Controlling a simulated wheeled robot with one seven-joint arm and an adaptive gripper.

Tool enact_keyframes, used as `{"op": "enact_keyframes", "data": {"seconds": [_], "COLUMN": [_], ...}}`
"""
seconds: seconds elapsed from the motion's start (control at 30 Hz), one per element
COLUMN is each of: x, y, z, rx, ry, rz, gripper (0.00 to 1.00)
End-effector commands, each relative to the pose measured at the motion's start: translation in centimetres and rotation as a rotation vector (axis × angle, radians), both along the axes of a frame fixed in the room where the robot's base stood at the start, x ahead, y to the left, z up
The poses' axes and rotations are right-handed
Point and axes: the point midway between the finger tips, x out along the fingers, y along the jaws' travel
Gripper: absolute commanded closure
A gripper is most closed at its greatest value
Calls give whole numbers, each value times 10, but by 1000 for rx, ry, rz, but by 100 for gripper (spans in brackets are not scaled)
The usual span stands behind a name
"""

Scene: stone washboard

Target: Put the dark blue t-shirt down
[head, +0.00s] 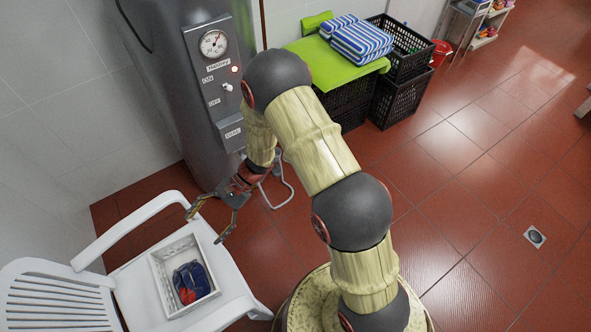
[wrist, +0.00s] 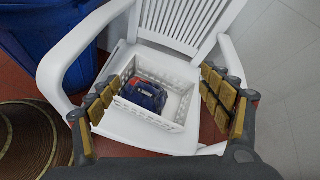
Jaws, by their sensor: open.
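The dark blue t-shirt (head: 192,279), with a red patch, lies bunched up inside a white basket (head: 161,287). The basket stands on the seat of a white plastic chair (head: 136,291). In the wrist view the t-shirt (wrist: 148,96) lies toward the left part of the basket (wrist: 178,73). My gripper (head: 208,226) is open and empty, above the chair seat and apart from the t-shirt. In the wrist view its fingers (wrist: 160,100) are spread wide, one on each side of the basket.
A grey machine (head: 196,80) with a gauge stands behind my gripper. Black crates (head: 402,92), a green cloth (head: 318,62) and folded striped towels (head: 358,41) are at the back. A blue bin (wrist: 50,45) stands beside the chair. Tiled floor at right is clear around a drain (head: 535,237).

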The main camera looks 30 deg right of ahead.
Motion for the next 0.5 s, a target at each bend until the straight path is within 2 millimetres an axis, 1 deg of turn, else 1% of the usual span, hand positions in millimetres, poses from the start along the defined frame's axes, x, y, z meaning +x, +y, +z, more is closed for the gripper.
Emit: {"op": "enact_keyframes", "data": {"seconds": [0.03, 0.1, 0.3, 0.5], "x": [1, -2, -17, -37], "y": [-5, -13, -40, -72], "z": [23, 48, 113, 170], "rx": [-15, -43, -133, -245], "ry": [-48, -104, -266, -431], "rz": [34, 82, 211, 329], "gripper": [21, 21, 21, 21]}}
